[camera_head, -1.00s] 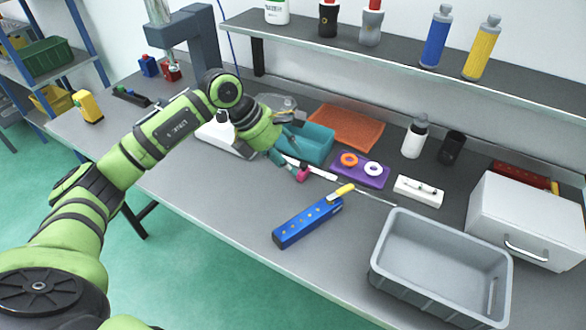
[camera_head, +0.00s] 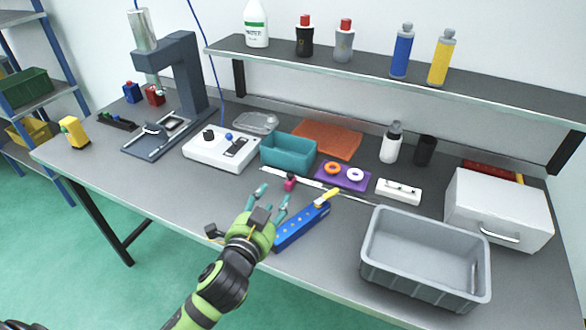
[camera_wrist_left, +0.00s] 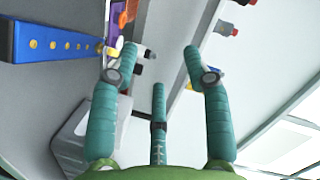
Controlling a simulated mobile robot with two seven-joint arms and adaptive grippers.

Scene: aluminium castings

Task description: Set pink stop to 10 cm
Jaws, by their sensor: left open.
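The pink stop (camera_head: 290,183) sits on the thin white scale (camera_head: 311,182) in the middle of the bench; the scale's marks are too small to read. My left gripper (camera_head: 272,196) is open and empty, its teal fingers apart, in front of the stop and apart from it as far as the head view shows. In the left wrist view the open fingers (camera_wrist_left: 160,60) hold nothing, and I cannot make out the pink stop there. My right gripper is not in view.
A blue block with yellow dots (camera_head: 301,231) lies just right of my left gripper. Behind the scale are a teal bin (camera_head: 287,156) and a purple tray (camera_head: 352,184) with rings. A grey crate (camera_head: 378,269) stands at the right. The bench's front left is clear.

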